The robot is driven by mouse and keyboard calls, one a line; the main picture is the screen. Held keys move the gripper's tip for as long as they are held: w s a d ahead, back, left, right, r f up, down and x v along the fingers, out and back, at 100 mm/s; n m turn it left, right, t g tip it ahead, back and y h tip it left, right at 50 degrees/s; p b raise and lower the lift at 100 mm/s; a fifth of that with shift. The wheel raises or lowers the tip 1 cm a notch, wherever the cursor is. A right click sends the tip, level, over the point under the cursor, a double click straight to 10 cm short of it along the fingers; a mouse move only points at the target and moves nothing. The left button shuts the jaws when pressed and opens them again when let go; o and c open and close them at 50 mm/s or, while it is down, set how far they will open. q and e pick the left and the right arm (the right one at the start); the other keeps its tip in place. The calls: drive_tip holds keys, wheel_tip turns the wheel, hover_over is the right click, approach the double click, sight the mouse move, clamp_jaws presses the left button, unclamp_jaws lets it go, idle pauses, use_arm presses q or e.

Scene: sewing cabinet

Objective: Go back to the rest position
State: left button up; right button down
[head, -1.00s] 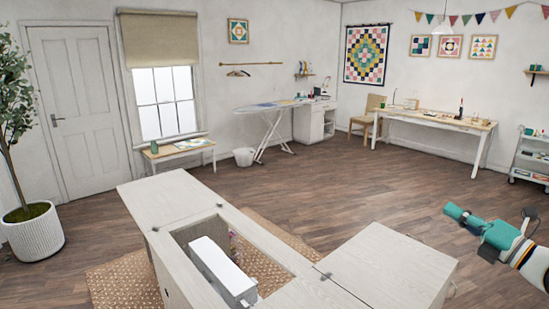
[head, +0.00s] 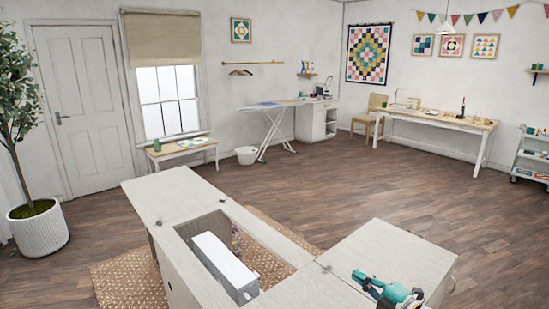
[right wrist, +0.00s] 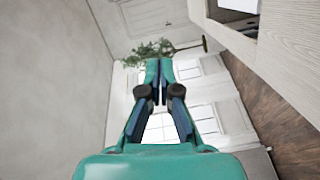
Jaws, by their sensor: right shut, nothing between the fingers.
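My right gripper (head: 364,280) is at the lower right of the head view, in front of the right leaf of the sewing cabinet (head: 385,252). In the right wrist view its two teal fingers (right wrist: 159,75) are together with nothing between them. My left gripper is not in either view. The pale wooden cabinet has an open well with a white machine (head: 222,262) down inside it. The cabinet also shows at the upper right of the right wrist view (right wrist: 285,45).
A woven rug (head: 130,279) lies under the cabinet. A potted plant (head: 38,230) stands at the left by the door. An ironing board (head: 272,107), a long table (head: 440,118) and a white cart (head: 532,155) stand farther back. The wooden floor between is clear.

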drive_tip(key=s+a+f+m+g+h, duration=0.1)
drive_tip(key=s+a+f+m+g, duration=0.1)
drive_tip(key=f, duration=0.5)
drive_tip(key=s+a+f+m+g+h, duration=0.1)
drive_tip(key=s+a+f+m+g, duration=0.1)
drive_tip(key=s+a+f+m, duration=0.2)
drive_tip(key=s+a+f+m+g+h, duration=0.1)
drive_tip(key=s+a+f+m, duration=0.2)
drive_tip(key=f, duration=0.7)
drive_tip(key=shift+s+a+f+m+g, duration=0.1)
drive_tip(key=shift+s+f+m+g, duration=0.1)
drive_tip(key=shift+s+m, duration=0.55)
drive_tip(key=shift+s+a+f+m+g, duration=0.1)
drive_tip(key=shift+s+f+m+g, duration=0.2)
drive_tip(key=shift+s, duration=0.75)
drive_tip(key=s+f+m+g+h, duration=0.1)
drive_tip(key=s+f+m+g, duration=0.1)
drive_tip(key=s, duration=0.6)
drive_tip(key=s+f+m+g, duration=0.3)
drive_tip(key=s+f+m, duration=0.1)
drive_tip(key=s+m, duration=0.3)
drive_tip(key=s+f+m+g+h, duration=0.1)
drive_tip(key=s+f+m+g, duration=0.2)
drive_tip(key=s, duration=0.5)
drive_tip(key=shift+s+a+m+h, duration=0.3)
drive_tip(key=shift+m, duration=0.35)
drive_tip(key=shift+f, duration=0.1)
